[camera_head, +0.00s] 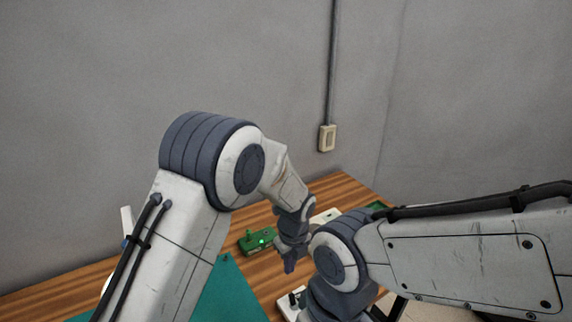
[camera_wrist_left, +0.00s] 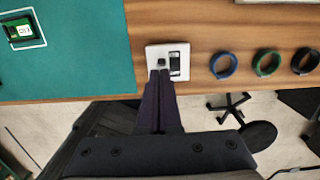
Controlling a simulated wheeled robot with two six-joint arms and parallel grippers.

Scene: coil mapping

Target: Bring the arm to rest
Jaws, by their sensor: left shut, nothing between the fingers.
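My left arm comes in from the left in the head view and bends down over the wooden table. My left gripper (camera_head: 289,267) hangs above the table, partly beside my right arm. In the left wrist view its two dark fingers (camera_wrist_left: 160,76) are together with nothing between them. The fingertips appear over the lower left part of a white plate (camera_wrist_left: 154,52) with a black knob and a dark slot; I cannot tell whether they touch it. My right arm crosses the lower right of the head view, and its gripper is not in view.
A green device (camera_head: 258,240) with a lit green light sits on the table. A green mat (camera_wrist_left: 70,60) bears another green device (camera_wrist_left: 21,31). Blue (camera_wrist_left: 223,65), green (camera_wrist_left: 267,62) and black (camera_wrist_left: 305,61) rings lie near the table edge. A wall with an outlet (camera_head: 327,138) stands behind.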

